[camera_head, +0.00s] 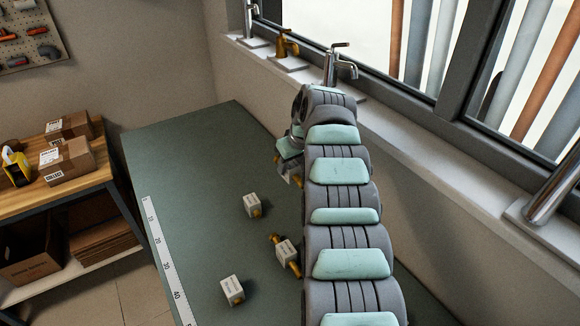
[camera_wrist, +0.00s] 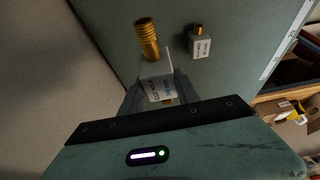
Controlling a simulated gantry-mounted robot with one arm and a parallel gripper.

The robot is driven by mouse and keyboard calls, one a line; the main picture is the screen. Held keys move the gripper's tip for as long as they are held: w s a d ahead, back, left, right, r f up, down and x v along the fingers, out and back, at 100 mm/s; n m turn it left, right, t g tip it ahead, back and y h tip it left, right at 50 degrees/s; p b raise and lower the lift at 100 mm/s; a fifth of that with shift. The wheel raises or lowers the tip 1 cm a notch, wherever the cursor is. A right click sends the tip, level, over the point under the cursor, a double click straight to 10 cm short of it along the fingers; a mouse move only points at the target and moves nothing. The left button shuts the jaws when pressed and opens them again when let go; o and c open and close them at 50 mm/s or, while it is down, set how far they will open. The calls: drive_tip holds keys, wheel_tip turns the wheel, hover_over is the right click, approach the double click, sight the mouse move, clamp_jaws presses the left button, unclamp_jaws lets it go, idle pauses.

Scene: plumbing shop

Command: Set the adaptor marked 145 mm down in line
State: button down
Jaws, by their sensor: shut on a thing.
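My gripper (camera_wrist: 158,92) is shut on an adaptor (camera_wrist: 158,72), a pale block with a ribbed brass end pointing away and printed text too small to read surely. In the head view my gripper (camera_head: 290,174) is above the far part of the green bench, partly hidden by my arm. Three other adaptors lie apart on the bench: a far one (camera_head: 252,205), a middle one (camera_head: 287,251) with brass showing at both ends, and a near one (camera_head: 232,290). Their labels are unreadable. One loose adaptor (camera_wrist: 201,46) shows beyond the held one in the wrist view.
A white ruler strip (camera_head: 165,258) runs along the bench's left edge. The green bench top (camera_head: 190,170) is clear at the far left. A windowsill with taps (camera_head: 335,65) borders the right. A wooden shelf with boxes (camera_head: 68,160) stands left, across a gap.

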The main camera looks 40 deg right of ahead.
wheel_tip(320, 180, up, 5)
drive_tip(key=p, duration=0.3)
drive_tip(key=shift+w, duration=0.1)
drive_tip(key=shift+w+a+f, duration=0.45)
drive_tip(key=shift+a+f, duration=0.1)
drive_tip(key=shift+a, duration=0.25)
drive_tip(key=shift+w+a, duration=0.1)
drive_tip(key=shift+w, duration=0.05)
drive_tip(key=shift+w+a+f+n, duration=0.1)
drive_tip(key=shift+a+f+n, duration=0.05)
drive_tip(key=shift+n, duration=0.15)
drive_tip(key=shift+n+y, duration=0.3)
drive_tip(key=shift+n, duration=0.2)
drive_tip(key=w+a, duration=0.1)
drive_tip(key=w+a+f, duration=0.1)
drive_tip(key=a, duration=0.1)
drive_tip(key=a+f, duration=0.1)
drive_tip(key=shift+w+a+f, duration=0.1)
drive_tip(key=shift+w+a, duration=0.3)
